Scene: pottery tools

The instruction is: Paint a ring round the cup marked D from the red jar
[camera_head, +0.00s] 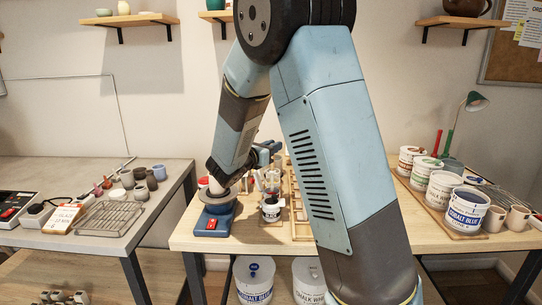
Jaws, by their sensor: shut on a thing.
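My gripper (268,168) is small and partly hidden behind my arm, above the wooden table's middle. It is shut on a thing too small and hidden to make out. A pale cup (215,187) seems to sit on the round plate of a blue turning wheel (213,222), left of my gripper and partly behind my arm. No letter D is readable on any cup. A white jar with a red label (411,158) stands at the back of a row of paint jars on the right.
A black-labelled jar (271,210) stands right of the wheel. Green-labelled (424,172) and cobalt blue jars (466,212) stand at right, with tan cups (517,218) beside them. Dark cups (141,173) and a wire rack (106,219) are on the left grey table.

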